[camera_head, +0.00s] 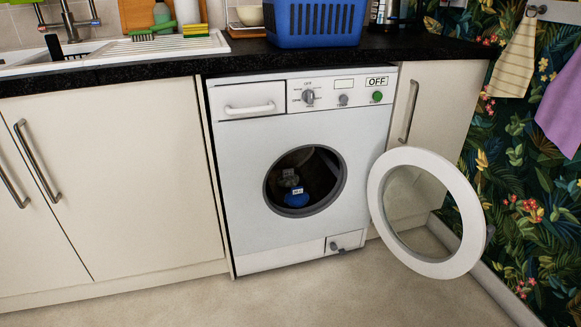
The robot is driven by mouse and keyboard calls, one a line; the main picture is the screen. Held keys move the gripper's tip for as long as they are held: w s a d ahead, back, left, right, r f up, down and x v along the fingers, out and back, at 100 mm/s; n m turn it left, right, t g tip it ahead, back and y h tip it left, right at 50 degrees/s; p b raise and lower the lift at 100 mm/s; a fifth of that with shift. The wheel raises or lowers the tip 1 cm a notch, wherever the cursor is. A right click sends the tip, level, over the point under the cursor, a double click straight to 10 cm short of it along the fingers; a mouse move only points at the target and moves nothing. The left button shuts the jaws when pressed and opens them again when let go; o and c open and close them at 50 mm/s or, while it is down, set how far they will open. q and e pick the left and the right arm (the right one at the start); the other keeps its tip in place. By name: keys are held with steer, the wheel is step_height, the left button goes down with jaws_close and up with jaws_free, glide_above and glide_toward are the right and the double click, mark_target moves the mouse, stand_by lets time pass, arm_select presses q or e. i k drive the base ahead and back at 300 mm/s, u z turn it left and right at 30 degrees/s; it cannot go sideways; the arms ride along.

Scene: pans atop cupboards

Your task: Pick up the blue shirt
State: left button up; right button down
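A small blue cloth thing (297,197), which looks like the blue shirt, lies inside the drum of the white washing machine (255,150). A dark grey piece with a small pale label (290,178) shows just above it. The drum is dark, so the shirt's full shape is hidden. The machine's round door (447,262) stands wide open to the right of the opening. Neither of my grippers shows in the head view.
A blue laundry basket (315,25) stands on the black worktop (150,65) above the machine. A sink (40,55) is at the left. Closed cream cupboards (120,170) flank the machine. The floor (230,300) in front is clear, except where the open door juts out.

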mark_target(298, 198)
steer(key=z, duration=0.05)
steer(key=i, duration=1.5)
steer(key=u, duration=1)
